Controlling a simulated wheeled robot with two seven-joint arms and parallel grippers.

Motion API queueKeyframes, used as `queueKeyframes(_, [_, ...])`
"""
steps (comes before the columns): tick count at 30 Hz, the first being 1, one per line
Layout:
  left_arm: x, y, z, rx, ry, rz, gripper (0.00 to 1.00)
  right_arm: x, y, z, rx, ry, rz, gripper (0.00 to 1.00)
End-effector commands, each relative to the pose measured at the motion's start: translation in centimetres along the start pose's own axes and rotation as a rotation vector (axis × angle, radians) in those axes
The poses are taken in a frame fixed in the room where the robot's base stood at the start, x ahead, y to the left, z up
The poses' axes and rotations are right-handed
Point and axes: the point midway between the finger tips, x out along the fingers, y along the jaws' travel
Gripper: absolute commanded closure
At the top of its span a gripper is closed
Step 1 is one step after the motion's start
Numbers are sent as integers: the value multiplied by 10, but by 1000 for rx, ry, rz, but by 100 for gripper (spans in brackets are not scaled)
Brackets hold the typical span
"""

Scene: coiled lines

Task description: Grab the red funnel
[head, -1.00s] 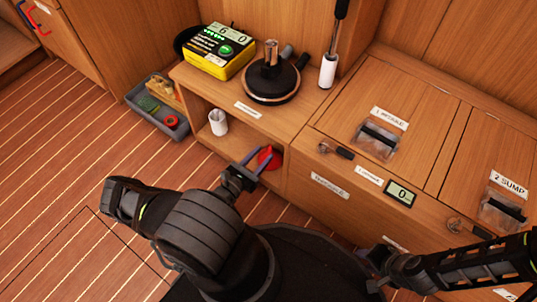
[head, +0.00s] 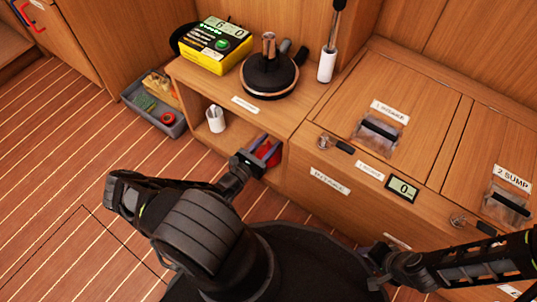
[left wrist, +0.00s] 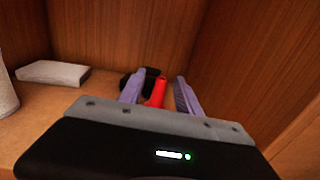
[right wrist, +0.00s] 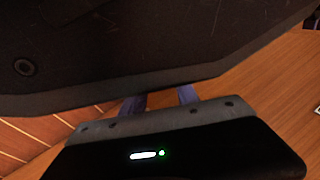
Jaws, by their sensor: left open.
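The red funnel (head: 264,151) is in the open compartment of the wooden cabinet, largely hidden behind my left gripper in the head view. In the left wrist view the funnel (left wrist: 157,93) shows its narrow red part between the two purple fingers, with its lower part hidden by the gripper body. My left gripper (head: 263,145) is open, with its fingers on either side of the funnel; I cannot tell whether they touch it. My right gripper (right wrist: 160,98) has its fingers apart with nothing seen between them, away from the funnel, low at the right.
A white cup (head: 216,119) stands in the same compartment, left of the funnel. A pale block (left wrist: 52,73) and a dark object (left wrist: 140,82) lie further in. The compartment's walls are close around my left gripper. A grey tray (head: 170,126) sits on the floor.

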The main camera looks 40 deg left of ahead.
Motion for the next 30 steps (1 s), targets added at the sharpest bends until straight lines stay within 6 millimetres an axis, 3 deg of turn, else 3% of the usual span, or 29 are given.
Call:
queueKeyframes(1, [8,0,-5,-1,-3,-1,60,10,4,0,1,1,-1,64])
queueKeyframes(7, [29,0,-2,0,0,-1,60,14,5,-1,2,1,-3,64])
queueKeyframes(25, [29,0,0,0,0,0,60,13,5,-2,2,1,-3,64])
queueKeyframes(30, [29,0,0,0,0,0,74,13,5,-2,2,1,-3,64])
